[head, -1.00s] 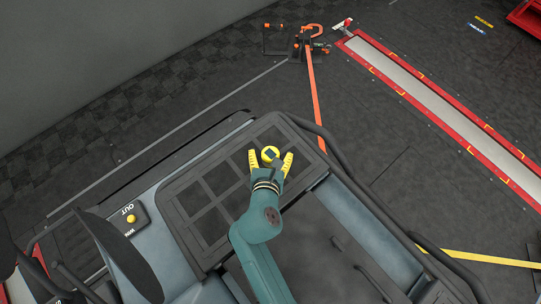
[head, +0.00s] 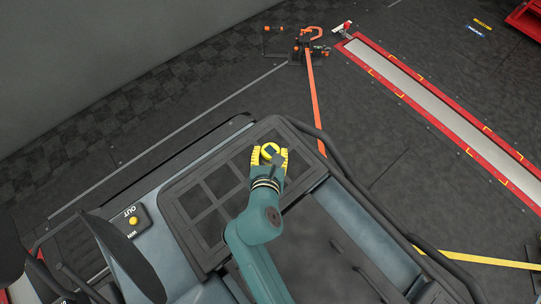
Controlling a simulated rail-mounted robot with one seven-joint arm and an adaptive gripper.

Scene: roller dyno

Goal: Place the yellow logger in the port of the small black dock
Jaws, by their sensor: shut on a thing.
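The yellow logger (head: 269,149) is a small round thing with a dark part on its face, at the far right end of a black tray. My gripper (head: 270,154) has yellow fingers, one on each side of the logger, and is shut on it. I cannot tell whether the logger still touches the tray.
The black tray (head: 194,200) has several square compartments, and those left of my gripper look empty. A dark tube rail (head: 352,182) runs along its right side. A box with a yellow button (head: 133,221) sits at the left. Orange straps (head: 314,105) lie beyond.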

